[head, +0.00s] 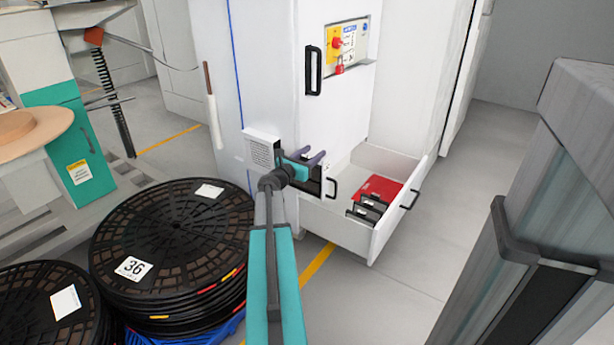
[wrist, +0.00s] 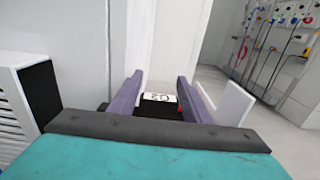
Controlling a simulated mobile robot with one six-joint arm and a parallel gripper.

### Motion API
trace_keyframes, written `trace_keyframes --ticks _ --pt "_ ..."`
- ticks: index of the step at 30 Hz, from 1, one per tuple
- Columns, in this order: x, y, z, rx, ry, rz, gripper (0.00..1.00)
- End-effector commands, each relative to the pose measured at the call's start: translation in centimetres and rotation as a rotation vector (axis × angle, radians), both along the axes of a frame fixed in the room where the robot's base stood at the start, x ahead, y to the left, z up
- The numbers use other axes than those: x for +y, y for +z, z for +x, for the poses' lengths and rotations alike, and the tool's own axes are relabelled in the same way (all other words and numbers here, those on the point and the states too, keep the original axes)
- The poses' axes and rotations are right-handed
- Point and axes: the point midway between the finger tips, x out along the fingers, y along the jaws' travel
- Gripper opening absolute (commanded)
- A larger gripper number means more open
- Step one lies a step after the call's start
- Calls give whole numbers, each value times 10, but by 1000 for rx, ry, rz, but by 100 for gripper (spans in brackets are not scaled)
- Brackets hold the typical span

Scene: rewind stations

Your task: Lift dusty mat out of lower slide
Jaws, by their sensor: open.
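The pulled-out white drawer (head: 340,222), seemingly the lower slide, stands low at the cabinet in the head view. It holds a red flat piece (head: 381,189) and several black-framed pieces with pale labels (head: 368,208). I cannot tell which piece is the dusty mat. My gripper (head: 310,158) is open, left of these pieces and higher in the picture, close to the cabinet. In the wrist view, its purple fingers (wrist: 160,84) stand apart. A black piece with a white label (wrist: 158,107) shows between them; I cannot tell if they touch it.
The white cabinet (head: 280,60) rises beside my gripper. A white grille box (head: 263,150) is close on the left, also in the wrist view (wrist: 18,110). Stacked black reels (head: 170,240) fill the lower left. A grey post (head: 570,150) stands right. Floor right of the drawer is clear.

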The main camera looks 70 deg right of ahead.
Motion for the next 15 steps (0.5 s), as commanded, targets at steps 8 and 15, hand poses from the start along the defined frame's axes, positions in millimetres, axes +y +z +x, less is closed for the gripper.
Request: trace_keyframes --ticks 8,15 --pt "0 0 0 0 0 0 44" --pt "0 0 0 0 0 0 15"
